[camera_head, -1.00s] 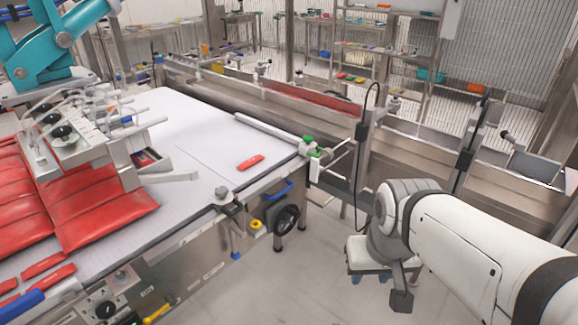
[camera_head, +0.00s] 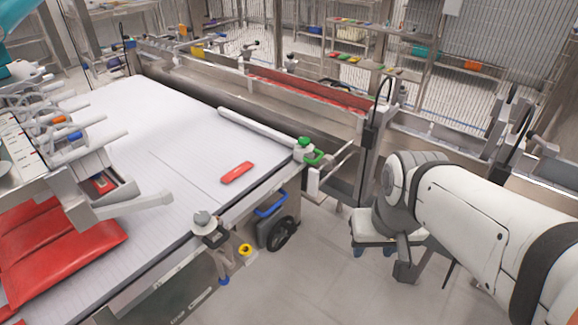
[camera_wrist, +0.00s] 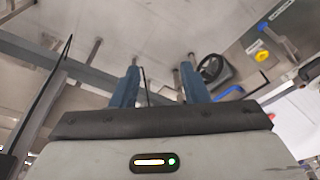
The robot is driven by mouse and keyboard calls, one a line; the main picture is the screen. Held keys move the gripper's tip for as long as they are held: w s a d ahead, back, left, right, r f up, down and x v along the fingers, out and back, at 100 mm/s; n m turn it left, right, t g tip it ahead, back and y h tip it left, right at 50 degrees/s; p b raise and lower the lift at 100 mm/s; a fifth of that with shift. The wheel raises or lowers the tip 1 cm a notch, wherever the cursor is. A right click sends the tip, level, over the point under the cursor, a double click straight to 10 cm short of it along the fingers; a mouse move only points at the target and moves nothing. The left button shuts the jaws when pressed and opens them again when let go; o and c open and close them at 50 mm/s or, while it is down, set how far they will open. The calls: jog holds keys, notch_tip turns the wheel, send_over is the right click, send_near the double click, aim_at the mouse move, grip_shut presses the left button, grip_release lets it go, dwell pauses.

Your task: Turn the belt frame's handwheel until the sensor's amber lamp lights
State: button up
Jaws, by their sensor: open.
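The handwheel (camera_head: 281,234) is a black wheel on the side of the belt frame, below the blue handle near the belt's front right corner. It also shows in the wrist view (camera_wrist: 211,68), just beyond the right fingertip. My gripper (camera_wrist: 160,78) is open, with its two blue-grey fingers apart and nothing between them. A gap seems to remain between it and the wheel. In the head view my white arm is at the right and the fingers cannot be made out. I cannot pick out the sensor or a lit amber lamp with certainty.
The white belt (camera_head: 150,140) carries a red packet (camera_head: 237,172) and red pouches (camera_head: 75,250). A green clamp handle (camera_head: 314,157) and a grey knob (camera_head: 205,222) stick out at its edge. A small white-topped stool (camera_head: 375,228) stands near my arm. Floor is clear before the wheel.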

jog(key=w+a+f+n+g+y+b, duration=0.1)
jog(key=w+a+f+g+y+b, duration=0.2)
jog(key=f+b, duration=0.5)
jog(key=n+t+y+b, duration=0.2)
jog(key=t+y+b, duration=0.4)
jog(key=y+b, duration=0.75)
send_near(289, 225)
jog(key=a+h+b, duration=0.2)
jog(key=a, duration=0.1)
jog(key=x, duration=0.5)
jog(key=b+x, duration=0.1)
jog(key=x, duration=0.1)
jog(key=shift+w+a, duration=0.1)
jog(key=shift+w, duration=0.3)
jog(key=shift+c, duration=0.2)
grip_shut()
